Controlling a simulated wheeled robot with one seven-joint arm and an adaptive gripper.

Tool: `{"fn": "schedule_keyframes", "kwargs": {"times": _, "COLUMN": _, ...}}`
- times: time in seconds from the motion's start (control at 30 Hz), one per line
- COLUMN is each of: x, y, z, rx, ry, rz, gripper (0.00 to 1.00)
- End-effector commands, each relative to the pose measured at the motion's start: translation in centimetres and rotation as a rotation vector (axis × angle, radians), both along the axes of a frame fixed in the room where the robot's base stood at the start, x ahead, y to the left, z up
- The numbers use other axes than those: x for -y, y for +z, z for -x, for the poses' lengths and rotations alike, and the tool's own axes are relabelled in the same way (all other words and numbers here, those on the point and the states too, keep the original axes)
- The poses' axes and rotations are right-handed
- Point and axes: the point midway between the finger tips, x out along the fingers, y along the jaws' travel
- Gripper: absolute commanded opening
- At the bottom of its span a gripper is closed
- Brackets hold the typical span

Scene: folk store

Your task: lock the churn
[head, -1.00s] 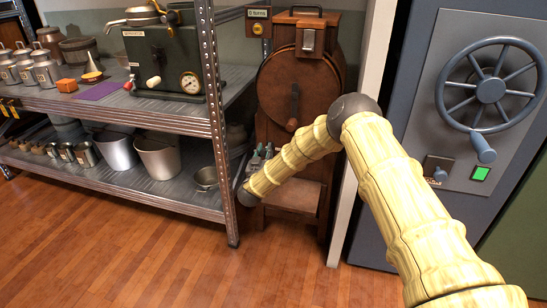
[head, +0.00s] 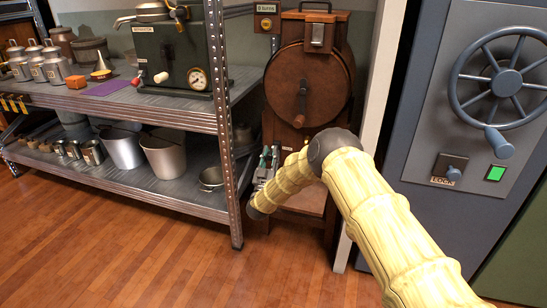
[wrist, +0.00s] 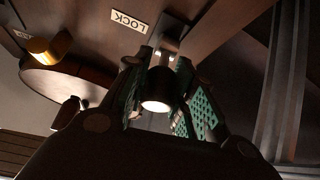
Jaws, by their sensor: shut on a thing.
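The churn is a wooden cabinet with a round brown drum (head: 325,95) and a crank handle (head: 301,100), behind the shelf's right end in the head view. My gripper (head: 268,158) is low in front of it, partly hidden by my arm. In the wrist view, my gripper (wrist: 168,80) has its green-padded fingers closed around a short round knob (wrist: 156,102) with a bright end. A "LOCK" label (wrist: 129,21) sits beside the knob on the dark wood. The knob's base and its exact turn are hard to see.
A metal shelf (head: 175,112) with pots and a green machine (head: 175,55) stands left of the churn. A white post (head: 378,95) and a grey cabinet with a wheel (head: 507,83) stand right. Wood floor (head: 140,230) is open in front.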

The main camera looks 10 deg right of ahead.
Motion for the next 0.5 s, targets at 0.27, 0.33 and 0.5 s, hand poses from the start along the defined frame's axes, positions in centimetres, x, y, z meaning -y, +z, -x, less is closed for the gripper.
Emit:
{"fn": "schedule_keyframes", "kwargs": {"times": 0.27, "x": 0.31, "y": 0.01, "z": -0.02, "rx": -0.001, "ry": -0.003, "rz": -0.001, "gripper": 0.36}}
{"fn": "schedule_keyframes", "kwargs": {"times": 0.33, "x": 0.23, "y": 0.0, "z": -0.02, "rx": -0.001, "ry": -0.003, "rz": -0.001, "gripper": 0.48}}
{"fn": "schedule_keyframes", "kwargs": {"times": 0.5, "x": 0.01, "y": -0.01, "z": 0.0, "rx": -0.002, "ry": 0.0, "rz": -0.001, "gripper": 0.48}}
